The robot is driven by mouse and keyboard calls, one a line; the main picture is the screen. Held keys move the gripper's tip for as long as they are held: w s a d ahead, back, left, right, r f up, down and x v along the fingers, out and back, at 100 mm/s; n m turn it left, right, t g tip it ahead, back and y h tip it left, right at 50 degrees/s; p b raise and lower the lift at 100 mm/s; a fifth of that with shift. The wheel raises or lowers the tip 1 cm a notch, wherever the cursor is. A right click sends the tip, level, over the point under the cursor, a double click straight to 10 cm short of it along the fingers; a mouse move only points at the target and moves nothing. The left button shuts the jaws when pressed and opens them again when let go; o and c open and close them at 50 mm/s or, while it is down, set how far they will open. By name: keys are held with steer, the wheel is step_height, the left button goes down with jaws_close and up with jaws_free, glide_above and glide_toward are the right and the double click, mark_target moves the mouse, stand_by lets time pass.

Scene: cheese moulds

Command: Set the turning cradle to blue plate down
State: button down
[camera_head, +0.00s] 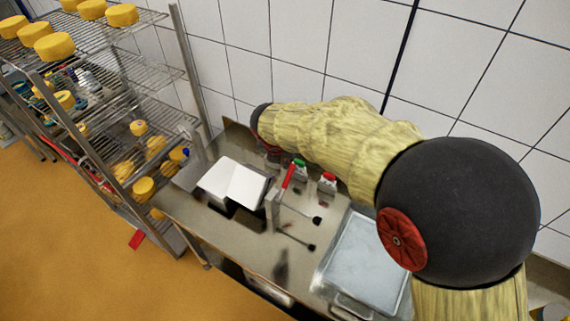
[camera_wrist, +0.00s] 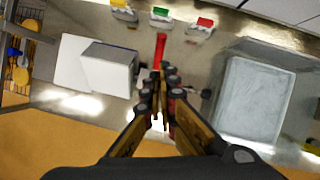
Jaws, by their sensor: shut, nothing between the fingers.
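I take the pale folded piece to be the turning cradle (camera_head: 247,188); it stands on the steel bench, with a white flat face on its left and a second white face on its right. In the wrist view the cradle (camera_wrist: 108,68) shows as a grey block beside a white sheet. I see no blue plate on it. A red lever (camera_head: 287,176) stands just right of it and also shows in the wrist view (camera_wrist: 160,48). My gripper (camera_wrist: 162,78) is shut and empty, its fingertips near the lever's lower end; contact is unclear. In the head view my gripper is mostly hidden.
A metal tray (camera_head: 365,262) lies on the bench to the right. Small containers with a green cap (camera_head: 300,168) and a red cap (camera_head: 328,182) stand behind. Black-knobbed rods (camera_head: 316,220) stick out near the lever. A rack (camera_head: 110,70) with yellow cheeses stands left.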

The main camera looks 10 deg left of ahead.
glide_toward(294, 164)
step_height(294, 164, down, 5)
steer(key=s+a, duration=0.1)
steer(key=s, duration=0.1)
steer(key=shift+w+f, duration=0.5)
steer(key=shift+w, duration=0.25)
steer(key=shift+w+f, duration=0.5)
steer(key=shift+w, duration=0.25)
steer(key=shift+w+d+f+p, duration=0.25)
steer(key=shift+w+f+p, duration=0.1)
steer(key=shift+w+p, duration=0.35)
steer(key=p, duration=0.1)
steer(key=w+f+p, duration=0.1)
steer(key=p, duration=0.1)
steer(key=shift+w+d+f, duration=0.1)
steer(key=shift+w+d, duration=0.2)
steer(key=shift+w, duration=0.05)
steer(key=w+d+f+g+p, duration=0.1)
steer(key=w+f+p, duration=0.2)
steer(key=f, duration=0.4)
steer(key=shift+w+d, duration=0.25)
steer(key=shift+w, duration=0.4)
steer(key=shift+f, duration=0.2)
